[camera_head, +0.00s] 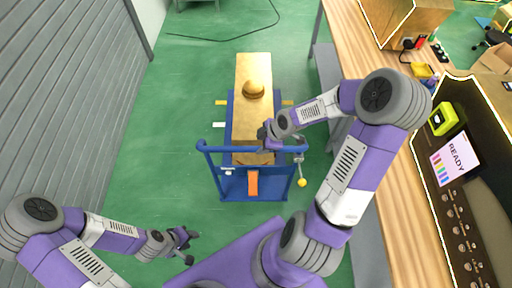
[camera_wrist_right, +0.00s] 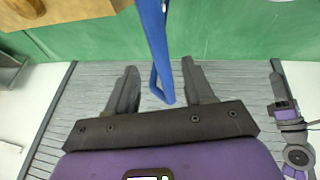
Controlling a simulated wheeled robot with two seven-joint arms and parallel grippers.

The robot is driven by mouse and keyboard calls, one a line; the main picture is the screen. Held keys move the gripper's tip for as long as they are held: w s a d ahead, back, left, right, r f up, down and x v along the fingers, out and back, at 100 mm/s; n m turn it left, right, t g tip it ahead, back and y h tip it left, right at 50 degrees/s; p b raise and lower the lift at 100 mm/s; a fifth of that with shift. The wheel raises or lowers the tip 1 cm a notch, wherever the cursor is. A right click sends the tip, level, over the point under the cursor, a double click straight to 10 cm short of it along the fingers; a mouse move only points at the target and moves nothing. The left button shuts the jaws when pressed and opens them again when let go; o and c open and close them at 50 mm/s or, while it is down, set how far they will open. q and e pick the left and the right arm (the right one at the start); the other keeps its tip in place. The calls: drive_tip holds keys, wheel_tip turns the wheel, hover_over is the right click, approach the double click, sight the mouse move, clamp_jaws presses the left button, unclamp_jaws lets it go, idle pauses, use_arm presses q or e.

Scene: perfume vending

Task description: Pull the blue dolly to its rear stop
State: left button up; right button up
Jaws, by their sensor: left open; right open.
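The blue dolly (camera_head: 228,186) stands on the green floor in the middle of the head view, with its push handle (camera_head: 222,150) toward me. It carries a long golden box (camera_head: 252,68) with a round golden object (camera_head: 253,89) on top. My right gripper (camera_head: 268,140) is at the right part of the handle. In the right wrist view, a blue bar (camera_wrist_right: 156,40) reaches in between the open fingers of the right gripper (camera_wrist_right: 165,90); contact cannot be told. My left gripper (camera_head: 188,246) is open and empty, low at the left, apart from the dolly.
A wooden counter (camera_head: 398,180) with a dark machine (camera_head: 455,215) showing READY runs along the right. A grey slatted wall (camera_head: 75,90) is on the left. A yellow ball (camera_head: 302,183) hangs at the dolly's right side. Green floor is clear left of the dolly.

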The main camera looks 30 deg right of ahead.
sight(255, 148)
drive_tip(key=b+x, duration=0.2)
drive_tip(key=x, duration=0.3)
drive_tip(key=shift+w+f, duration=0.15)
drive_tip(key=shift+f, duration=0.15)
clamp_jaws()
